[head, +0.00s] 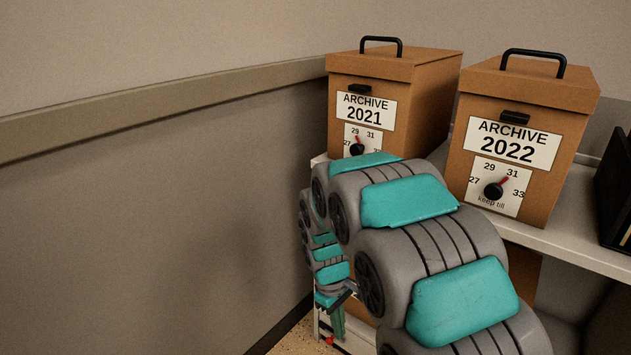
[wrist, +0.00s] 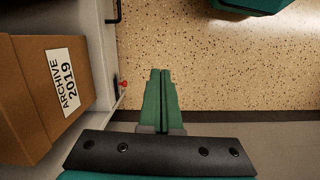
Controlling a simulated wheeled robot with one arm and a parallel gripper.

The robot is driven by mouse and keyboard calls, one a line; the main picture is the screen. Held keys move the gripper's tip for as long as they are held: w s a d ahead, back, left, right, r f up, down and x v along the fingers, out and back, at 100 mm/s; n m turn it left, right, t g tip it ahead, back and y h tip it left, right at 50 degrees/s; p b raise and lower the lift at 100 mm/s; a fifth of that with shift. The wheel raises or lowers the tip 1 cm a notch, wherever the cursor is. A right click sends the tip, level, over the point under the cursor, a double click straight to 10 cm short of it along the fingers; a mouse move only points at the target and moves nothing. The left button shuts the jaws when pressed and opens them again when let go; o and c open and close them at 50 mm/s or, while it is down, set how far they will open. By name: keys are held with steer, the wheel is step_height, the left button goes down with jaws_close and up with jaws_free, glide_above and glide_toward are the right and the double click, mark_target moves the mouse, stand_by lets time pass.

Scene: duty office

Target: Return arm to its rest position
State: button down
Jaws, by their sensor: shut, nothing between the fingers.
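My gripper (wrist: 160,72) shows in the wrist view with its two green fingers pressed together and nothing between them. It points down over the speckled floor, to the right of a shelf. In the head view my grey and teal arm reaches forward and down past the shelf's left end. The gripper (head: 338,318) shows there low down, partly hidden behind the arm.
Boxes marked Archive 2021 (head: 432,90) and Archive 2022 (head: 570,120) stand on the shelf (head: 570,245). A box marked Archive 2019 (wrist: 30,110) sits left in the wrist view. A red knob (wrist: 124,84) is near the fingers. A wall (head: 150,230) runs along the left.

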steer(key=s+d+r+m, duration=0.5)
steer(key=s+d+r, duration=0.2)
steer(key=s+r, duration=0.45)
steer(key=s+d+r+m, duration=0.1)
steer(key=s+m, duration=0.1)
steer(key=s, duration=0.6)
steer(key=s+d+r+m+y, duration=0.1)
steer(key=s+m, duration=0.1)
steer(key=s, duration=0.7)
steer(key=shift+s+d+r+g+y, duration=0.2)
steer(key=shift+s+d+g+y, duration=0.1)
steer(key=shift+d, duration=0.05)
